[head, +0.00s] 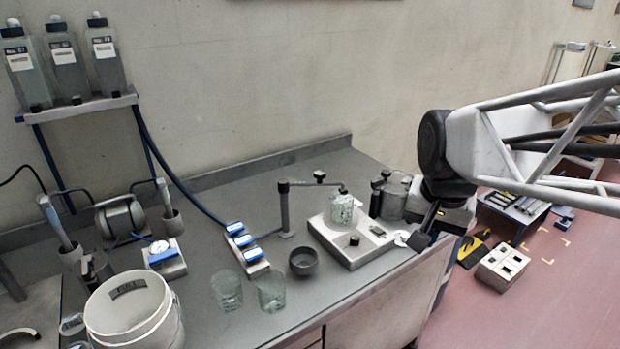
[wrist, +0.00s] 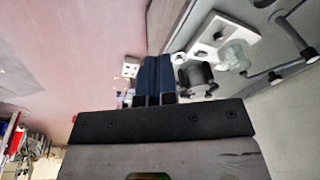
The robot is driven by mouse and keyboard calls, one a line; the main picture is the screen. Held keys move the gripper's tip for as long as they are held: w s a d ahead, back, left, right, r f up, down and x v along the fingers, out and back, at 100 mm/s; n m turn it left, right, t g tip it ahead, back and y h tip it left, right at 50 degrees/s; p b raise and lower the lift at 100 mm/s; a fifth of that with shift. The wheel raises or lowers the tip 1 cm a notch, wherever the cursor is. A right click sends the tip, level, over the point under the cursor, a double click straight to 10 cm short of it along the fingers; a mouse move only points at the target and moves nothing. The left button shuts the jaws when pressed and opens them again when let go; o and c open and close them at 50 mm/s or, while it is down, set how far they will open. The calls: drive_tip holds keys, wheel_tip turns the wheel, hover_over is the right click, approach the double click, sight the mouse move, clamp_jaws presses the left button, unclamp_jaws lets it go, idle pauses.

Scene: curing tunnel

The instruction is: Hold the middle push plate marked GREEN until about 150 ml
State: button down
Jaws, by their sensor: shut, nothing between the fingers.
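Three blue push plates sit in a row on a pale block on the bench; the middle push plate (head: 243,241) is between the other two, and its marking is too small to read. A glass beaker (head: 341,211) stands on a white boxy unit (head: 346,241) under the end of a spout arm (head: 308,183). The beaker also shows in the wrist view (wrist: 234,55); its fill level cannot be read. My gripper (head: 424,238) is at the bench's right end, right of the white unit and well away from the plates. Its fingers (wrist: 153,78) are shut and empty.
Two empty-looking glass beakers (head: 227,291) and a dark cup (head: 303,262) stand near the plates. A white bucket (head: 134,314) is at the front left. Several bottles stand on a shelf (head: 83,106) above. A metal canister (head: 391,199) is beside my gripper.

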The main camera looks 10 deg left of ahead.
drive_tip(key=w+a+m, duration=0.1)
drive_tip(key=w+a, duration=0.6)
drive_tip(key=a, duration=0.1)
drive_tip(key=m+g, duration=0.2)
drive_tip(key=m, duration=0.3)
hover_over(243, 239)
wheel_tip(243, 239, down, 9)
drive_tip(key=shift+a+r, duration=0.1)
wheel_tip(243, 239, down, 14)
drive_tip(key=shift+r, duration=0.1)
